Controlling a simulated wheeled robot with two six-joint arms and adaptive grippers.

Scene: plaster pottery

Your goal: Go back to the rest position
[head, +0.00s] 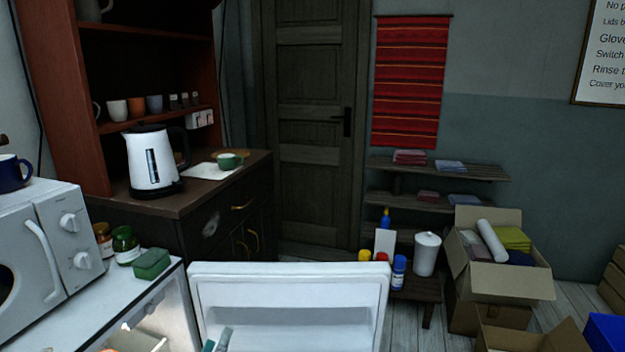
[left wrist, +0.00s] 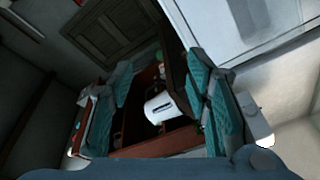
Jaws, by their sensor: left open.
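My left gripper (head: 217,342) shows only as teal fingertips at the bottom edge of the head view, just in front of the open white door (head: 300,283). In the left wrist view both teal fingers of the left gripper (left wrist: 158,65) stand apart with nothing between them. Beyond them, at a distance, are the kettle (left wrist: 160,106) and the dark room door (left wrist: 108,28). My right gripper is in neither view.
The open door belongs to a lit white cabinet, with a microwave (head: 50,245), jars and a green sponge (head: 152,263) on top. A dark counter (head: 190,200) carries a white kettle (head: 150,160) and green cup (head: 229,161). Boxes (head: 492,265) stand at the right.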

